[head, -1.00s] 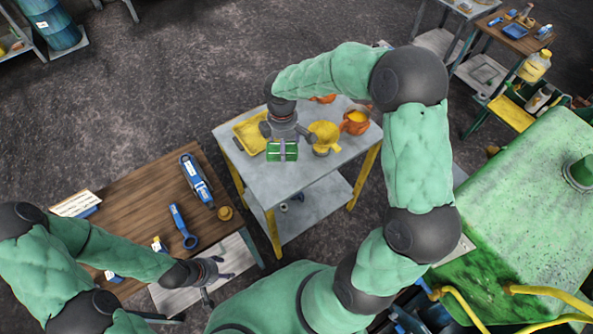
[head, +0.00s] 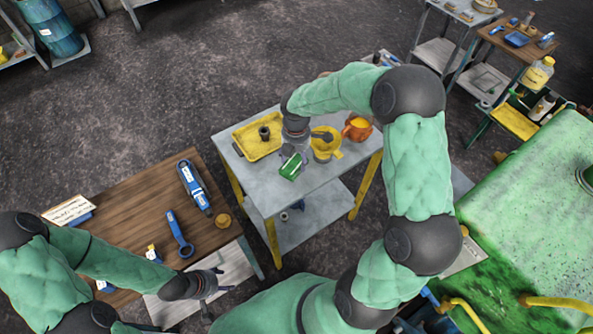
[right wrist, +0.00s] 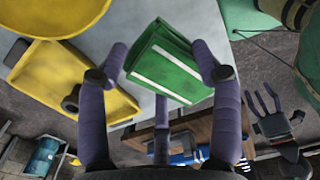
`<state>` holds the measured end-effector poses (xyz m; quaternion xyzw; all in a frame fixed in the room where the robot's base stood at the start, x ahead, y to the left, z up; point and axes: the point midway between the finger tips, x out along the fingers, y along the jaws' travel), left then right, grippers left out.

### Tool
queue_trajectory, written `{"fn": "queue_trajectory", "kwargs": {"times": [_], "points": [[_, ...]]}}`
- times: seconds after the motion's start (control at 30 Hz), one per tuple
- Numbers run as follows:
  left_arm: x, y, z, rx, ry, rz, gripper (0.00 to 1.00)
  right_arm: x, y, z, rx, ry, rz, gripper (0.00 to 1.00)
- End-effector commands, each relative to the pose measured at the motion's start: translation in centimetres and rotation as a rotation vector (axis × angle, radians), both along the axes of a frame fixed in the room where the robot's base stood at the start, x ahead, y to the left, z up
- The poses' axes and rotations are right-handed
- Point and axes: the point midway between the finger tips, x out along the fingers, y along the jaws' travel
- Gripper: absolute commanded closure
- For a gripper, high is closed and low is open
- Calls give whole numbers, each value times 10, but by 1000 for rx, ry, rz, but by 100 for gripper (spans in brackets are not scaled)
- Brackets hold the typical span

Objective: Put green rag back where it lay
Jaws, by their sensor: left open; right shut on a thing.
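The green rag (head: 291,166) is a folded green bundle with white stripes. My right gripper (head: 295,150) is shut on it, over the front part of the grey table (head: 262,185). In the right wrist view the rag (right wrist: 170,62) sits between the purple fingers, at an angle. I cannot tell whether it touches the tabletop. My left gripper (head: 215,282) is open and empty, low over the pale board beside the wooden bench. It also shows in the right wrist view (right wrist: 265,108).
On the grey table are a yellow tray (head: 247,148) with a dark fitting (head: 264,133) in it, a yellow funnel (head: 325,147) and an orange jug (head: 357,129). The wooden bench (head: 140,225) holds blue tools. The table's front left corner is clear.

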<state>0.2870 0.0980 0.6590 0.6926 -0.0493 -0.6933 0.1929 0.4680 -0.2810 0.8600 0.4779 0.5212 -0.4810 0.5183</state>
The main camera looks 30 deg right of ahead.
Motion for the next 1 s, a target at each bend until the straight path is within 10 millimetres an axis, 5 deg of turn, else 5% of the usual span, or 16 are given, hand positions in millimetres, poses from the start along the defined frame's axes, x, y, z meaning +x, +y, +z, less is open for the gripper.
{"fn": "queue_trajectory", "kwargs": {"times": [0.47,0.7,0.73,0.87,1.0], "points": [[0,0,-23,0,0,0,43,0,0,-59,0,0,-2,84],[0,0,-23,0,0,0,43,0,0,-62,0,-1,-2,91],[0,0,-23,0,0,0,43,0,0,-62,0,0,-2,33],[0,0,-23,0,0,0,43,0,0,-62,0,0,-2,0],[0,0,-23,0,0,0,43,0,0,-62,0,0,-2,0]]}}
